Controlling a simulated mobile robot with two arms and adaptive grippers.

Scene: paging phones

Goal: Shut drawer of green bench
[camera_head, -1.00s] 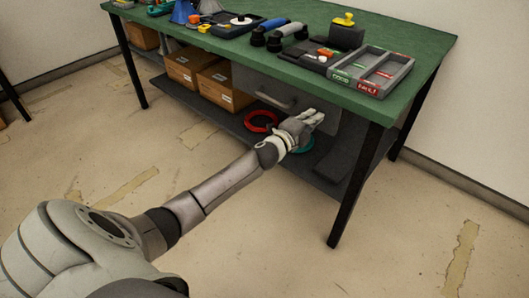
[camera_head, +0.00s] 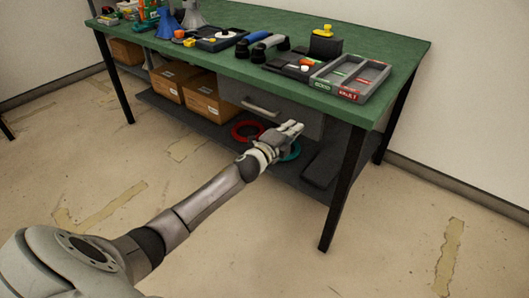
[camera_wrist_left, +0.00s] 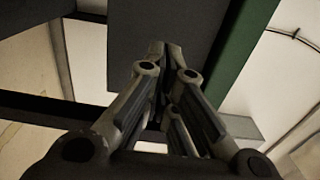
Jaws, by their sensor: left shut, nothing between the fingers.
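The green bench (camera_head: 222,61) crosses the upper part of the head view. Its grey drawer (camera_head: 308,118) is under the top's front edge, with a bar handle (camera_head: 261,107) on the front. The head view does not show clearly how far the drawer stands out. My left gripper (camera_head: 293,128) is shut and empty, in front of the drawer's lower right part, to the right of and below the handle. I cannot tell whether it touches the drawer. In the left wrist view, the shut fingertips (camera_wrist_left: 160,48) overlap a dark grey panel, probably the drawer. My right gripper is out of view.
The bench top bears a grey tray (camera_head: 352,78), a yellow-topped block (camera_head: 325,43) and phone handsets (camera_head: 264,46). Cardboard boxes (camera_head: 206,97), a red ring (camera_head: 248,131) and a teal ring (camera_head: 291,153) are on the lower shelf. A black leg (camera_head: 342,190) stands right of my gripper.

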